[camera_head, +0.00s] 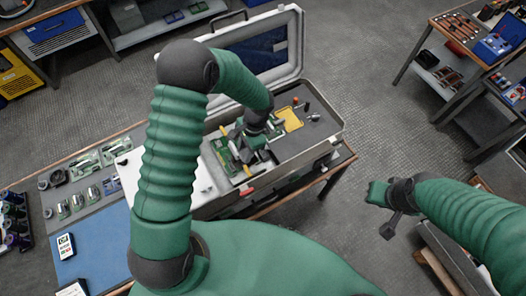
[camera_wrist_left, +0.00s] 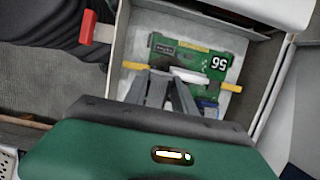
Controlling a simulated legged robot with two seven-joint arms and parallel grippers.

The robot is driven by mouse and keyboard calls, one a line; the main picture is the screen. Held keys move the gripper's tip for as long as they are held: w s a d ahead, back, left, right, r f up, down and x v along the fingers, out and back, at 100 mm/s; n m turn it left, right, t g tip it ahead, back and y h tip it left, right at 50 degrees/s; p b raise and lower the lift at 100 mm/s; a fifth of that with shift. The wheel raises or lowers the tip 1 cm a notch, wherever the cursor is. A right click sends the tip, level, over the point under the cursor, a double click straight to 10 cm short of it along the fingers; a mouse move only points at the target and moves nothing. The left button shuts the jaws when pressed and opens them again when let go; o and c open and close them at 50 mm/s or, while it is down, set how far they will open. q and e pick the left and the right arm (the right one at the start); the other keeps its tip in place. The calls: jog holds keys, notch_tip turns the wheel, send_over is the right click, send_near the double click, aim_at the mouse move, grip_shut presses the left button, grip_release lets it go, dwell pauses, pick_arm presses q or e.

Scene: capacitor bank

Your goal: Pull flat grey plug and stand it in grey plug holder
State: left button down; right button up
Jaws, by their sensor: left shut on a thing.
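My left gripper (camera_head: 243,150) is inside the open case (camera_head: 318,150). In the left wrist view its two fingers (camera_wrist_left: 168,78) close together over a green circuit board (camera_wrist_left: 215,64) with upside-down digits. A pale grey flat piece (camera_wrist_left: 192,76) shows at the fingertips, and I take it as the flat grey plug. The fingers hide most of it, and I cannot tell whether it is clear of the board. My right gripper (camera_head: 390,215) hangs over the floor right of the case, far from the plug. Its jaws are unclear. I cannot pick out the grey plug holder.
Yellow bars (camera_wrist_left: 222,86) lie beside the fingers. A red-ended part (camera_wrist_left: 103,32) is near the case wall. The case's right half holds a yellow piece (camera_head: 291,119) and small parts on grey foam. The raised lid (camera_head: 285,45) stands behind the arm.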

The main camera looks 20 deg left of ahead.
pick_arm(q)
jog(key=b, duration=0.1)
send_over(262, 153)
jog(key=w, duration=0.1)
jog(key=shift+w+d, duration=0.1)
jog(key=shift+d, duration=0.35)
dwell(0.5)
jog(key=shift+f+b, duration=0.1)
jog(key=shift+b, duration=0.2)
jog(key=shift+f+b, duration=0.65)
jog(key=shift+f, duration=0.35)
jog(key=shift+f+b, duration=0.45)
jog(key=shift+f, duration=0.15)
jog(key=c, duration=1.5)
grip_release()
jog(key=o, duration=0.5)
jog(key=shift+o, duration=0.3)
jog(key=shift+f, duration=0.15)
jog(key=shift+a, duration=0.1)
